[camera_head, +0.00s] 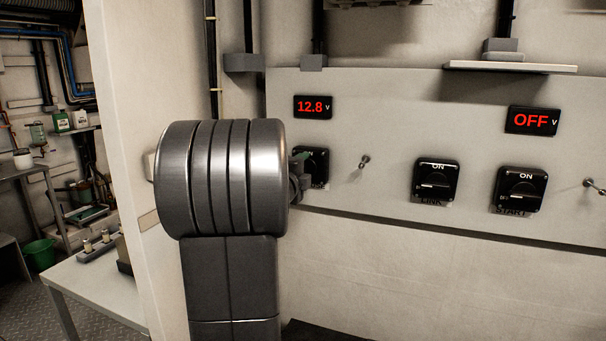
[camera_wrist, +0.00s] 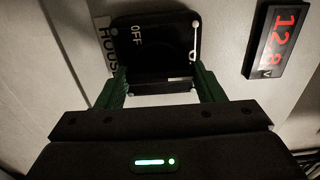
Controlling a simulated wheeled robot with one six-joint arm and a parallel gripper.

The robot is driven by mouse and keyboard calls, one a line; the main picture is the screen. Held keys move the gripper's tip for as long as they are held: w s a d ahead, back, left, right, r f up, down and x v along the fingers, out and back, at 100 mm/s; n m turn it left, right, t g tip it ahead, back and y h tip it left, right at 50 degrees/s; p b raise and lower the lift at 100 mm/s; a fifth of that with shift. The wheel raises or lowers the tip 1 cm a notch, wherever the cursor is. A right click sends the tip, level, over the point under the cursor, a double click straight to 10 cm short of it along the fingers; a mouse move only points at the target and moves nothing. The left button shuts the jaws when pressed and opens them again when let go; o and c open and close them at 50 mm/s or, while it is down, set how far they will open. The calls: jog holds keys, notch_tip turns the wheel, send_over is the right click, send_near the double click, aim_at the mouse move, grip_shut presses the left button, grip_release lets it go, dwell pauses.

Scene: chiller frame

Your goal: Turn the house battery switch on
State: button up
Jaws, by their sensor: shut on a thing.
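The house battery switch (camera_head: 318,160) is a black square plate on the grey panel, partly hidden behind my arm in the head view. In the wrist view the switch (camera_wrist: 150,22) shows turned sideways, with an OFF mark and part of a HOUSE label at its left. My gripper (camera_wrist: 163,84) has its green fingers on either side of the dark knob and is shut on it. A white mark shows at the plate's right side, but the knob's exact angle is too dark to tell. The display (camera_head: 313,107) above the switch reads 12.8 V in red.
To the right are a small toggle (camera_head: 364,161), a LINK switch (camera_head: 436,180) and a START switch (camera_head: 520,189). A second display (camera_head: 531,120) reads OFF. A shelf (camera_head: 510,66) juts out above. A table (camera_head: 95,283) stands at the lower left.

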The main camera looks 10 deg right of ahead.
jog(key=shift+f, duration=0.1)
dwell(0.3)
jog(key=o, duration=1)
jog(key=shift+s, duration=0.1)
jog(key=v, duration=1.3)
jog(key=shift+s+a, duration=0.25)
jog(key=x, duration=1.4)
jog(key=shift+s, duration=0.1)
